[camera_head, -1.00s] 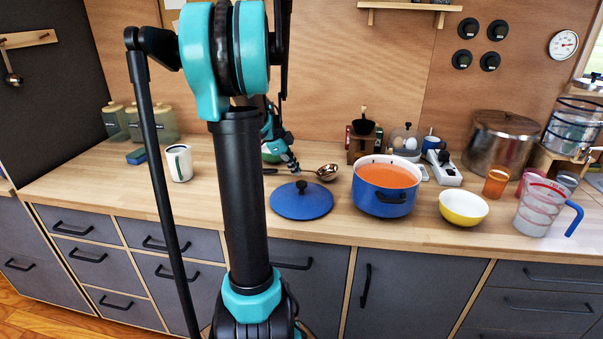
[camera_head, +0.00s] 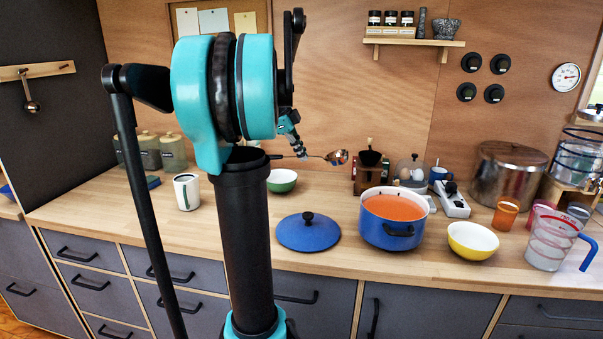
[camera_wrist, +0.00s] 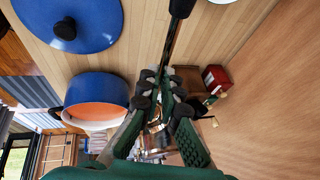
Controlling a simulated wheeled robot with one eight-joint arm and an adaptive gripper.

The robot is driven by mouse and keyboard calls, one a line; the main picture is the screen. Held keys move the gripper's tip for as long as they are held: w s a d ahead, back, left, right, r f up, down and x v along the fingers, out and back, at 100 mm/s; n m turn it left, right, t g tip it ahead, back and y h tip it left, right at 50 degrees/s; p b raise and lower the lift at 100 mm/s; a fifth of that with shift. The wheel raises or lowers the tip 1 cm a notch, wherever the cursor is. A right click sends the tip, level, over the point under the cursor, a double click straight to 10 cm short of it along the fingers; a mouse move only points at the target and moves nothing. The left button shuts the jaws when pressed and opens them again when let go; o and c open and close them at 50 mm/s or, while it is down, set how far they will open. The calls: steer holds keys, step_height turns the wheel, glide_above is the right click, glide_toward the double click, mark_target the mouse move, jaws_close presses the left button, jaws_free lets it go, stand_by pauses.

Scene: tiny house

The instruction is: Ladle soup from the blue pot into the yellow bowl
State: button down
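The blue pot (camera_head: 388,236) stands on the counter with orange soup (camera_head: 393,207) in it; it also shows in the wrist view (camera_wrist: 97,88). The yellow bowl (camera_head: 472,244) sits just right of the pot and looks empty. My gripper (camera_head: 302,152) is shut on the ladle, up above the counter and left of the pot. The ladle (camera_head: 337,157) is held roughly level, its metal cup pointing right. In the wrist view my fingers (camera_wrist: 163,82) close around its thin shaft (camera_wrist: 173,45). The inside of the ladle's cup is not clear.
The blue lid (camera_head: 308,234) lies left of the pot. A green bowl (camera_head: 282,182), a white mug (camera_head: 186,192) and a wooden grinder (camera_head: 370,172) stand nearby. A measuring jug (camera_head: 552,240), orange cup (camera_head: 506,215) and large steel pot (camera_head: 507,175) crowd the right. Front counter is clear.

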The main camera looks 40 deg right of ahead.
steer(key=s+d+r+m+t+y, duration=0.15)
steer(key=s+d+m, duration=0.25)
steer(key=s, duration=0.4)
steer(key=s+d+r+m+t, duration=0.1)
steer(key=s+d+r+m, duration=0.25)
steer(key=s, duration=0.55)
steer(key=s+d+r+m+t+y, duration=0.1)
steer(key=s+d+m+t, duration=0.15)
steer(key=s+m, duration=0.4)
steer(key=shift+s+d+f+n+g+y, duration=0.25)
steer(key=shift+f+g, duration=0.5)
steer(key=shift+f, duration=1.5)
steer(key=shift+w+d+f+n+g+y, duration=0.15)
steer(key=shift+d+f+n+g, duration=0.45)
steer(key=shift+f, duration=1.7)
steer(key=shift+s+a+f+n+g+y, duration=0.1)
steer(key=shift+f+g, duration=0.85)
steer(key=shift+f, duration=1.3)
step_height(320, 180, up, 11)
steer(key=shift+w+d, duration=0.15)
steer(key=shift+w, duration=0.15)
